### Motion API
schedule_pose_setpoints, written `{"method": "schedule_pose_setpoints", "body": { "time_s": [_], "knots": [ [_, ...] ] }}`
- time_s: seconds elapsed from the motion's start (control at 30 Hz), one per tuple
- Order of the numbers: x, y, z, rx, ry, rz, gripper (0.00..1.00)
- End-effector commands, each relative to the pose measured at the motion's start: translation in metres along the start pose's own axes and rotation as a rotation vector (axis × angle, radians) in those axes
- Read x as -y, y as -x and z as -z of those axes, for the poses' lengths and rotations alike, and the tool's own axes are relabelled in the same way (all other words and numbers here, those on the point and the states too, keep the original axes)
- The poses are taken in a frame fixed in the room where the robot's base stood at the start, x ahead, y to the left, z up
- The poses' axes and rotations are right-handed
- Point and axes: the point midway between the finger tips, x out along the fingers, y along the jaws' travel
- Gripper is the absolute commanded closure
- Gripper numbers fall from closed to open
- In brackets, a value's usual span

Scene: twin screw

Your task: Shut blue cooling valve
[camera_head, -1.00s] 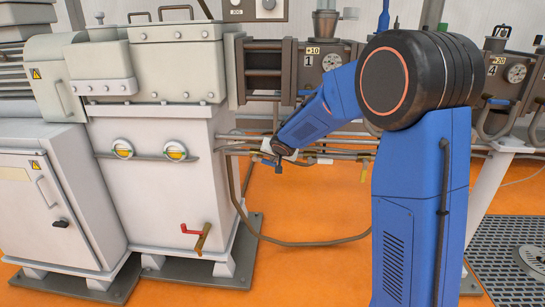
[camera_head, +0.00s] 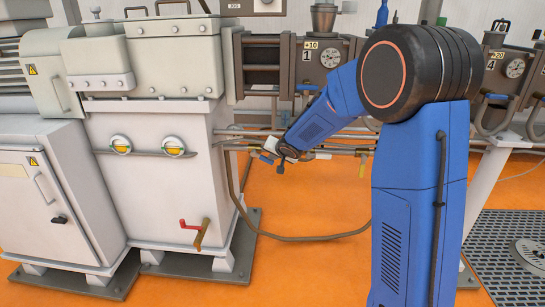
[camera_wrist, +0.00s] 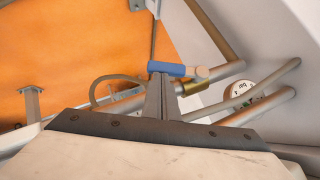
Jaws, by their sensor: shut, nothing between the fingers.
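The blue valve handle (camera_wrist: 170,68) is a short bar in the wrist view, lying across the picture at the tips of my gripper (camera_wrist: 160,82). Brass valve parts (camera_wrist: 200,84) show to its right on a grey pipe. My gripper is shut and empty, with its fingers together just below the blue handle in the picture. I cannot tell whether the fingertips touch the handle. In the head view the blue handle (camera_head: 267,158) shows small by the pipes, beside the end of my arm.
Grey pipes run across the wrist view, with a round gauge (camera_wrist: 241,90) at right. A dark hose (camera_head: 300,238) hangs over the orange floor, which is clear in front.

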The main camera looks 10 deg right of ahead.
Motion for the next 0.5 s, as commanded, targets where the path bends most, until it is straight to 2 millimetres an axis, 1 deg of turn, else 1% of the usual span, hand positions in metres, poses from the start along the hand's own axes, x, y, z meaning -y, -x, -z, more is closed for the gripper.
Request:
{"method": "schedule_pose_setpoints", "body": {
  "time_s": [0.27,0.5],
  "knots": [
    [-0.004,-0.003,-0.003,0.0,-0.045,0.042,1.0],
    [-0.009,-0.011,-0.01,0.001,-0.134,0.13,1.0]
  ]
}}
